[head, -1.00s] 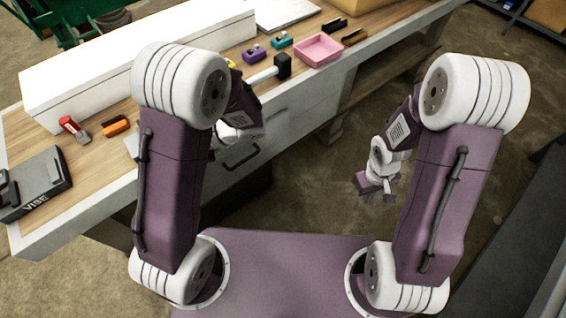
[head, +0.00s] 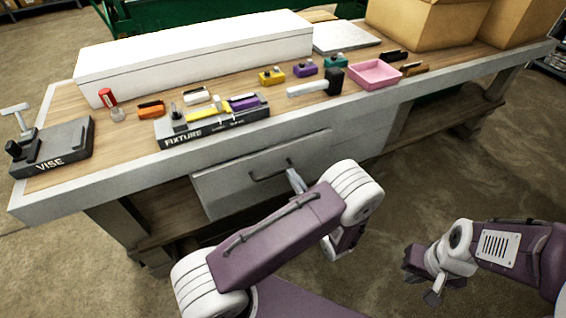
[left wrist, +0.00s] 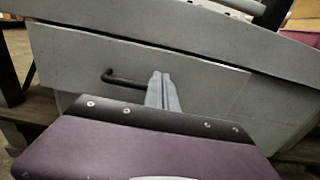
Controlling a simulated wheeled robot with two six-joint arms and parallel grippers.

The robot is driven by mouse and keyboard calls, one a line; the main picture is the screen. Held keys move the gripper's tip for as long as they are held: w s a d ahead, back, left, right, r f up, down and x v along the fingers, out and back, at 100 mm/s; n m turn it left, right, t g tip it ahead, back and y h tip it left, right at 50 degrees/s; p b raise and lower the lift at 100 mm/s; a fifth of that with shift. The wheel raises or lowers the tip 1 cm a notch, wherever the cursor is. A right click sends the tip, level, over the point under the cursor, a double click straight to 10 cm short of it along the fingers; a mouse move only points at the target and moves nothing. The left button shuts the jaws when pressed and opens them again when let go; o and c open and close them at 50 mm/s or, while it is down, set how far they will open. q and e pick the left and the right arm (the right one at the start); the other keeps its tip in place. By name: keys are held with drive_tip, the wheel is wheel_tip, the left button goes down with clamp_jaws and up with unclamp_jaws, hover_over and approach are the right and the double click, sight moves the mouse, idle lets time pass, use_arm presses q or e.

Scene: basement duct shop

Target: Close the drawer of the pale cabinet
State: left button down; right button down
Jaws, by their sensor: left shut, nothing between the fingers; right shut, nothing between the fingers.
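The pale cabinet's drawer (head: 225,182) is under the workbench, with a grey front and a dark bar handle (head: 268,176). In the left wrist view the drawer front (left wrist: 70,60) fills much of the picture, with the handle (left wrist: 122,78) left of the fingers. My left gripper (head: 293,178) is shut and empty, its tips at the drawer front by the handle's right end. I cannot tell whether they touch. The left fingers also show in the wrist view (left wrist: 160,82). My right gripper (head: 434,297) is shut and empty over the floor, away from the cabinet. How far the drawer stands out is unclear.
The workbench (head: 120,178) overhangs the drawer. On it are a vise (head: 55,148), a fixture block (head: 215,125), a hammer (head: 320,85), a pink tray (head: 374,74), a long white box (head: 195,55) and cardboard boxes (head: 425,22). The floor at right is open.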

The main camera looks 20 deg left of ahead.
sight(279, 153)
use_arm(q)
drive_tip(key=b+x, duration=0.1)
drive_tip(key=x, duration=0.6)
drive_tip(key=shift+a, duration=0.15)
drive_tip(key=shift+w, duration=0.1)
drive_tip(key=x, duration=0.3)
drive_tip(key=shift+w+a, duration=0.15)
drive_tip(key=shift+a, duration=0.1)
drive_tip(key=shift+w+r, duration=0.1)
drive_tip(key=shift+r, duration=0.2)
drive_tip(key=shift+r, duration=0.1)
